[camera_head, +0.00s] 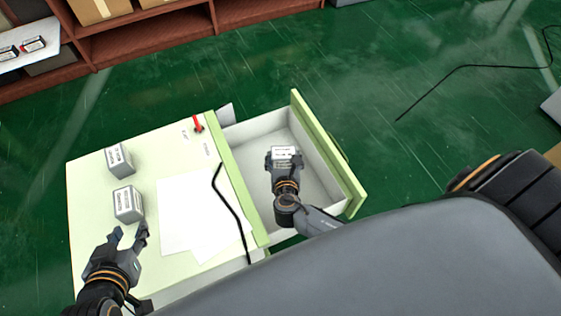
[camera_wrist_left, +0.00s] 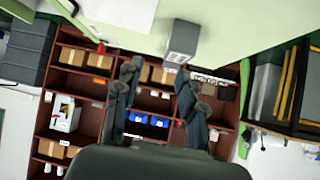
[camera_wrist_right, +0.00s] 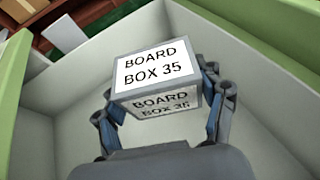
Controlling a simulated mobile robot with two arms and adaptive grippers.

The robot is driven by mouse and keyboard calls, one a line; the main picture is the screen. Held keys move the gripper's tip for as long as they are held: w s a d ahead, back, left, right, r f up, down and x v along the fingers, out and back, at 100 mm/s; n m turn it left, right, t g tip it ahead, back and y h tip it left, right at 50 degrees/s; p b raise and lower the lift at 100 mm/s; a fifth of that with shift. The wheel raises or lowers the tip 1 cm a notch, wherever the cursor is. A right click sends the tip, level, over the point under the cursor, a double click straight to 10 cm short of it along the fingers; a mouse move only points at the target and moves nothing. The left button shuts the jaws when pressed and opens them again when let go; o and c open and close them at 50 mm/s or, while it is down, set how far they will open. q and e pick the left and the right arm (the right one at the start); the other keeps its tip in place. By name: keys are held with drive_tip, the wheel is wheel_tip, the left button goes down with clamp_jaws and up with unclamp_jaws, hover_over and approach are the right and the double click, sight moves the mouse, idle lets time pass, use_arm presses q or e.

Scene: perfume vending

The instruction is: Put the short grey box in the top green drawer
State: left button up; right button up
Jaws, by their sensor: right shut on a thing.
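The short grey box (camera_head: 285,152) has white labels; in the right wrist view the box (camera_wrist_right: 155,72) reads "BOARD BOX 35". My right gripper (camera_head: 284,163) is shut on it, its fingers on both sides of the box in the right wrist view (camera_wrist_right: 160,110). The box is over or inside the open top green drawer (camera_head: 320,185), whose pale interior surrounds it in the right wrist view; I cannot tell whether it touches the drawer floor. My left gripper (camera_head: 131,239) is open and empty over the cabinet top, near a grey box (camera_head: 128,204).
The pale green cabinet top (camera_head: 90,215) holds another grey box (camera_head: 118,160), white papers (camera_head: 195,215), a black cable (camera_head: 230,200) and a red item (camera_head: 198,123). Brown shelves (camera_head: 150,45) stand at the back. The green floor (camera_head: 400,150) right of the drawer is mostly clear.

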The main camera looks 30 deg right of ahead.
sight(281, 157)
drive_tip(key=w+f, duration=0.1)
drive_tip(key=w+f+b, duration=0.1)
drive_tip(key=shift+d+f, duration=0.15)
drive_tip(key=shift+f, duration=0.15)
drive_tip(key=shift+w+f+b, duration=0.25)
drive_tip(key=shift+b, duration=0.15)
drive_tip(key=f+b, duration=0.2)
drive_tip(key=f, duration=0.1)
drive_tip(key=shift+w+f, duration=0.15)
drive_tip(key=shift+w, duration=0.05)
use_arm(q)
drive_tip(key=w+d+r+t+h, duration=0.2)
drive_tip(key=r+t, duration=0.4)
drive_tip(key=r, duration=0.3)
drive_tip(key=w+d+r+t+h, duration=0.1)
drive_tip(key=r+t+h, duration=0.1)
drive_tip(key=r+t, duration=0.4)
drive_tip(key=shift+w+d+r+m, duration=0.3)
drive_tip(key=shift+w+d+r, duration=0.05)
drive_tip(key=shift+r, duration=1.6)
drive_tip(key=shift+b, duration=0.3)
use_arm(e)
drive_tip(key=shift+f, duration=0.1)
